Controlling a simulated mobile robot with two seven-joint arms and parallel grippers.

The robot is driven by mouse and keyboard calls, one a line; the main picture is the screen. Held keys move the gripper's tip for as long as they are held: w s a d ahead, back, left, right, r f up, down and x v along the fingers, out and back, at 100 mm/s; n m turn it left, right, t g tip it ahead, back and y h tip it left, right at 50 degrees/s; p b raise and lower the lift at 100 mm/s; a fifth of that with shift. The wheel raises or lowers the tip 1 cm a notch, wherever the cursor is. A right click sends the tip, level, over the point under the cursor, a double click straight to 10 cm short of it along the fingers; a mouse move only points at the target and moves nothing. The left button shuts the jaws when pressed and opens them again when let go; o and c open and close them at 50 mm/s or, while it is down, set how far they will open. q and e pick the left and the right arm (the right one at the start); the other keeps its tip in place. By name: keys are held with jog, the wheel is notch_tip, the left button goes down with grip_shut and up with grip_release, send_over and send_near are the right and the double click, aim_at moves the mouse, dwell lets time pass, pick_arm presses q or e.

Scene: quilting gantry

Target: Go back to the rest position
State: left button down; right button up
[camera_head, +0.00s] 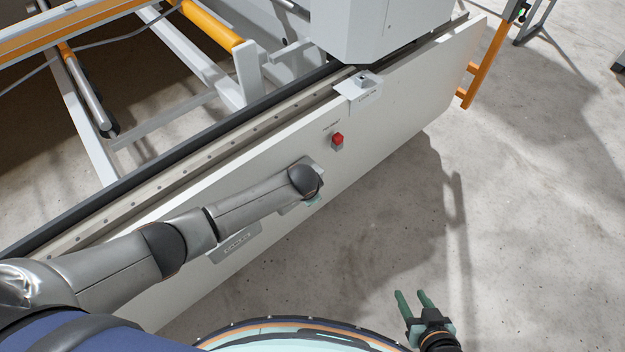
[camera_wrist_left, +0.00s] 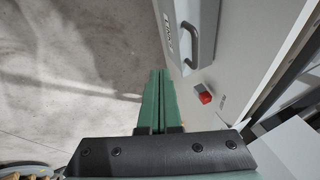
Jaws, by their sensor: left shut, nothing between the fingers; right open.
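My left arm reaches from the left along the white side panel (camera_head: 400,125) of the gantry. In the head view the left gripper is mostly hidden behind its own wrist, with only a bit of green showing. In the left wrist view the left gripper (camera_wrist_left: 159,74) is shut, its green fingers together with nothing between them. My right gripper (camera_head: 412,294) is low at the right in the head view, over bare floor. Its two green fingers are apart and empty.
A red button (camera_head: 338,138) on the panel lies near my left wrist; it also shows in the left wrist view (camera_wrist_left: 205,97). A grey labelled plate (camera_head: 236,246) is below the left forearm. A white machine head (camera_head: 378,30) stands above the panel. Concrete floor (camera_head: 540,230) is clear at right.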

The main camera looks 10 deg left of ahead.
pick_arm(q)
jog(key=shift+d, duration=0.1)
jog(key=s+d+f+n+h, duration=0.1)
jog(key=s+d+h, duration=0.15)
jog(key=s, duration=0.35)
jog(key=s+d+f+n+h, duration=0.2)
jog(key=s+d, duration=0.1)
jog(key=s, duration=0.3)
jog(key=s+a+r+n+t+y, duration=0.1)
jog(key=s+a+r+n+t, duration=0.3)
jog(key=s+a, duration=0.7)
jog(key=shift+a+r+n+y, duration=0.3)
jog(key=shift+a+y, duration=0.05)
jog(key=shift+a, duration=0.05)
